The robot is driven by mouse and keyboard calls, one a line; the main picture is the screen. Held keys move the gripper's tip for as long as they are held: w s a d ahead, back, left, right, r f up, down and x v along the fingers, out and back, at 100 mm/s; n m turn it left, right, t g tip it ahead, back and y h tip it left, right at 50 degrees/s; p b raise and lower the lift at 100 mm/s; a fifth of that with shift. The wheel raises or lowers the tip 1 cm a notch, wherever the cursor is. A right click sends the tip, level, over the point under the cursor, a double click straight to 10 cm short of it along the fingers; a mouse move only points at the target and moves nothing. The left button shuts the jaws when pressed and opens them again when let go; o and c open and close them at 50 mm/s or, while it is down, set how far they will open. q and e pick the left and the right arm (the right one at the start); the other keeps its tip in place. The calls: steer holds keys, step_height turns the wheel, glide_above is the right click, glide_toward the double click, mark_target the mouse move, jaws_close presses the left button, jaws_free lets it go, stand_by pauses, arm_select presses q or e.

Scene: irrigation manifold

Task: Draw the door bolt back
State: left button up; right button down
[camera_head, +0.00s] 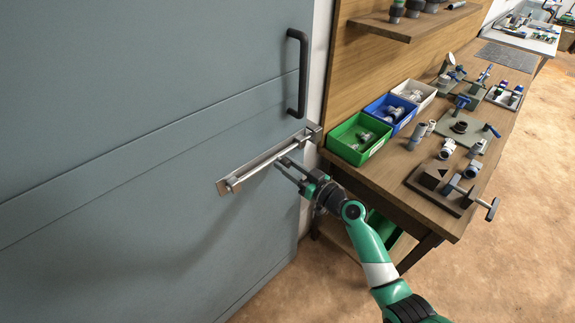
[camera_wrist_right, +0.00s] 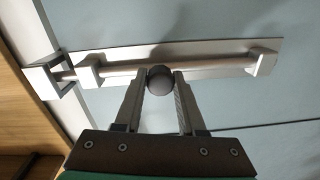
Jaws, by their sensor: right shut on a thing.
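The grey door (camera_head: 130,120) fills the left of the head view. Its metal bolt (camera_head: 262,165) lies along a backing plate (camera_head: 222,195). In the right wrist view, the bolt rod (camera_wrist_right: 210,67) runs through a guide bracket (camera_wrist_right: 88,72), and its end reaches the keeper (camera_wrist_right: 52,76) on the frame. A dark round knob (camera_wrist_right: 160,79) stands out from the rod between the brackets. My right gripper (camera_head: 281,166) is shut on this knob, one finger on each side; it also shows in the right wrist view (camera_wrist_right: 160,88). My left gripper is out of view.
A dark door handle (camera_head: 293,75) stands above the bolt. A wooden workbench (camera_head: 385,180) on the right carries green (camera_head: 345,150), blue (camera_head: 377,120) and white (camera_head: 428,90) bins and several fittings. Its near corner is close to my right arm. The floor in front is clear.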

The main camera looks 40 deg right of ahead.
mark_target(263, 168)
steer(key=a+p, duration=0.1)
steer(key=a, duration=0.4)
steer(key=shift+a, duration=0.1)
steer(key=c, duration=0.9)
jaws_free()
steer(key=shift+c, duration=0.2)
steer(key=o, duration=0.4)
steer(key=shift+a, duration=0.25)
steer(key=shift+o, duration=0.2)
steer(key=shift+d, duration=0.1)
steer(key=shift+s, duration=0.1)
